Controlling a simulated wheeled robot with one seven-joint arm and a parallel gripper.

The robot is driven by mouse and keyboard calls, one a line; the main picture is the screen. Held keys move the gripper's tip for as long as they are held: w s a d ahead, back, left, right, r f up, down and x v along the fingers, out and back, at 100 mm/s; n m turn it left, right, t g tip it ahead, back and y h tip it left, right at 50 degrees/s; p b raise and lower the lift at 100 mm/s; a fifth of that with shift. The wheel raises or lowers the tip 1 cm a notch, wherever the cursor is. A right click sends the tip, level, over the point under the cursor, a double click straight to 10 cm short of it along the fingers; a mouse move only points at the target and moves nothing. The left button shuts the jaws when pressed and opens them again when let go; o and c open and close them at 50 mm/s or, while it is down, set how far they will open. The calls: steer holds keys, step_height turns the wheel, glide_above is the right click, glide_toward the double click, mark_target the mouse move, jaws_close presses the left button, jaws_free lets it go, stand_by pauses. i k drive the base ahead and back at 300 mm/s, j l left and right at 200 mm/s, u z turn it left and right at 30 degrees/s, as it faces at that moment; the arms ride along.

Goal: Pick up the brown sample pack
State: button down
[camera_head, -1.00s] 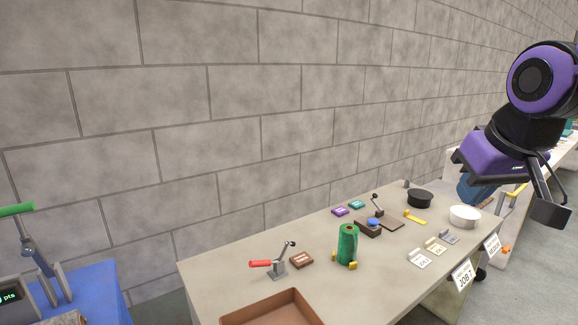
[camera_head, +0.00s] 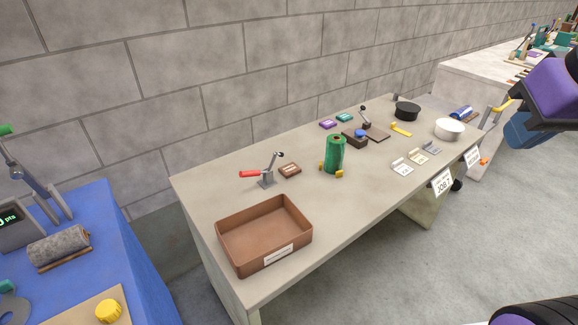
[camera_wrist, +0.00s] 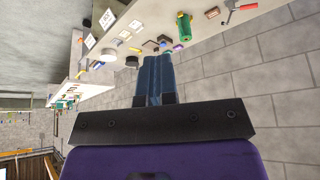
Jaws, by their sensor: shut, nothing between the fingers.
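The brown sample pack (camera_head: 290,170) is a small flat brown block with a pale label. It lies on the grey table, just right of the red-handled clamp (camera_head: 266,174) and left of the green roll (camera_head: 335,154). In the wrist view, a small brown block that looks like the pack (camera_wrist: 212,13) shows near the top, beside the red handle. My gripper (camera_head: 527,131) is at the right of the head view, far from the pack and clear of the table. In the wrist view its blue fingers (camera_wrist: 154,76) are shut together with nothing between them.
A brown tray (camera_head: 230,251) stands at the table's near left end. Purple (camera_head: 328,124) and teal (camera_head: 344,118) packs lie towards the back, with a black bowl (camera_head: 407,111) and white bowl (camera_head: 449,128) farther right. A blue-covered table (camera_head: 130,255) stands at left.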

mark_target(287, 171)
steer(key=l+u, duration=0.1)
steer(key=u, duration=0.3)
steer(key=i+l+u, duration=0.1)
steer(key=u, duration=0.25)
steer(key=l+u, duration=0.15)
steer(key=u, duration=0.25)
steer(key=l+u, duration=0.15)
steer(key=u, duration=0.2)
steer(key=l, duration=0.8)
steer(key=i+l, duration=0.15)
steer(key=l, duration=0.65)
